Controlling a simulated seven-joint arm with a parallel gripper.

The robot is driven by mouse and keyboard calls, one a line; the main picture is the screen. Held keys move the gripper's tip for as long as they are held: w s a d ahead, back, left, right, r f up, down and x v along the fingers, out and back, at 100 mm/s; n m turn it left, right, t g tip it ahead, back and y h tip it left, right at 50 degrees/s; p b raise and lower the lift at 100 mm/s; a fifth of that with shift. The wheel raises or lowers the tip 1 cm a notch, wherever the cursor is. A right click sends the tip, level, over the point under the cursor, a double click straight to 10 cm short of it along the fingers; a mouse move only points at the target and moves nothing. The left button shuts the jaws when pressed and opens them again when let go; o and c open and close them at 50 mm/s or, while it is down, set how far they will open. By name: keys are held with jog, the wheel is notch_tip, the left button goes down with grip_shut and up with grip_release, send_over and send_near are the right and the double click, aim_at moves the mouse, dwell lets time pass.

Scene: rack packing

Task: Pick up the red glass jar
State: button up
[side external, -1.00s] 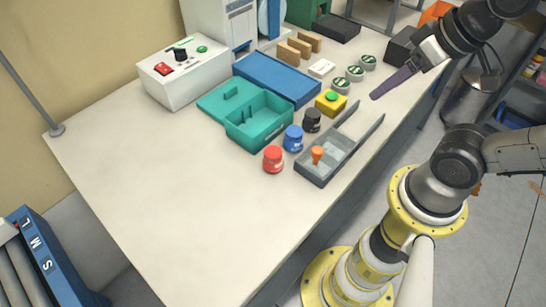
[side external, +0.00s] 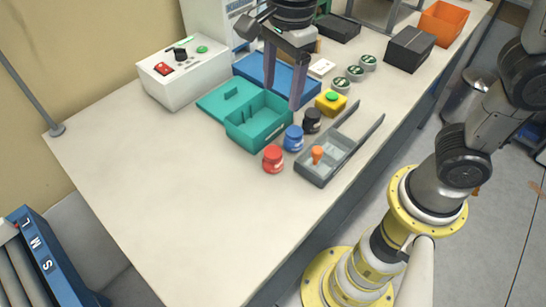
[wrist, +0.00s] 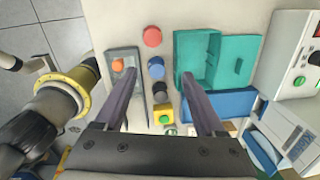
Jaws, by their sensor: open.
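The red glass jar (side external: 273,160) stands upright on the table at the near end of a row of jars, left of the grey tray. In the wrist view the red jar (wrist: 152,37) is near the top middle, beyond my fingertips. My gripper (side external: 283,98) is open and empty, above the table near the teal box and yellow button block. In the wrist view my gripper (wrist: 164,68) has its fingers spread wide, with the blue jar (wrist: 156,68) between the tips as seen from above. Nothing hides the red jar.
The blue jar (side external: 293,138) and black jar (side external: 312,121) stand close behind the red one. The teal box (side external: 262,134) is to their left, and the grey tray (side external: 315,178) with an orange peg is to their right. The table front left is clear.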

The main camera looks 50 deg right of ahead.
aim_at(273, 152)
jog(key=shift+n+g, duration=0.4)
jog(key=shift+n, duration=0.1)
jog(key=a+f, duration=0.1)
jog(key=f, duration=0.4)
jog(key=a+f, duration=0.1)
jog(key=f, duration=1)
jog(key=shift+s+a+f, duration=0.15)
jog(key=shift+a+f, duration=0.15)
jog(key=shift+a, duration=0.1)
grip_shut()
jog(key=shift+r, duration=0.1)
